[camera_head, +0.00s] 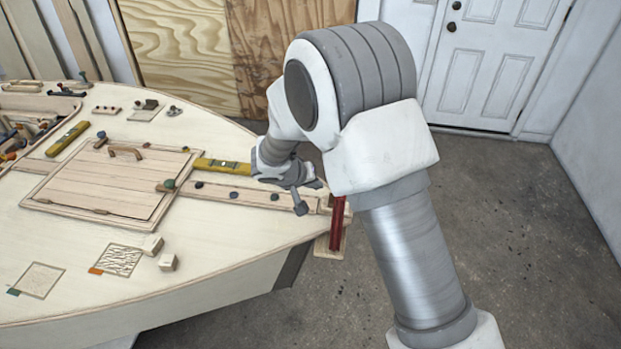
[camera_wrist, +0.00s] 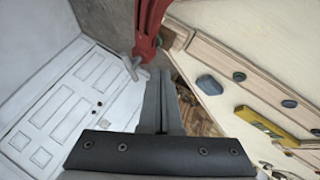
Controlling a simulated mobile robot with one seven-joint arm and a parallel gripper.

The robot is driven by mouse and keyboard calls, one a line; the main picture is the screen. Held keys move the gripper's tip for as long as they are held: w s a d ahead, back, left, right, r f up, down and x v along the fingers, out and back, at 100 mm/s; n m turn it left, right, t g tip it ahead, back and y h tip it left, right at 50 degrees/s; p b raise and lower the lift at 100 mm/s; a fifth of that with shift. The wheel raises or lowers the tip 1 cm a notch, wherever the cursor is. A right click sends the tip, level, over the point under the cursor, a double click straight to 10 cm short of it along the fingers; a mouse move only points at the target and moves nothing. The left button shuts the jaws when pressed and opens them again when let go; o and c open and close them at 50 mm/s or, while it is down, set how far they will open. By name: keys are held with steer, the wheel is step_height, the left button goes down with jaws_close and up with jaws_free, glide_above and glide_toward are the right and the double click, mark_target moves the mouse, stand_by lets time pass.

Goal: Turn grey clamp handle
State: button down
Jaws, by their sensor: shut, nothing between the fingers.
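The red clamp (camera_head: 337,223) stands at the pointed end of the hull deck, partly hidden by my arm. In the wrist view the red clamp (camera_wrist: 150,25) comes down from the top edge, and its pale grey handle (camera_wrist: 134,67) sticks out at its lower end. I cannot make out the handle in the head view. My gripper (camera_head: 314,184) is above the deck's tip, close to the clamp. In the wrist view my gripper (camera_wrist: 161,75) is shut and empty, its fingertips just right of the handle. I cannot tell whether they touch.
A yellow level (camera_head: 222,165) lies on the deck behind my gripper. A wooden strip (camera_head: 240,193) with dark knobs runs toward the tip. A hatch panel (camera_head: 115,180) with a handle is further left. Open concrete floor and a white door (camera_head: 495,65) lie beyond.

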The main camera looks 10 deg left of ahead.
steer(key=w+d+f+p, duration=0.1)
steer(key=w+d+f, duration=0.1)
steer(key=d, duration=0.3)
steer(key=shift+w+p, duration=0.35)
steer(key=shift+w, duration=0.4)
steer(key=shift+f+b, duration=0.15)
steer(key=shift+b, duration=0.55)
steer(key=shift+s+n, duration=0.1)
steer(key=shift+n, duration=0.2)
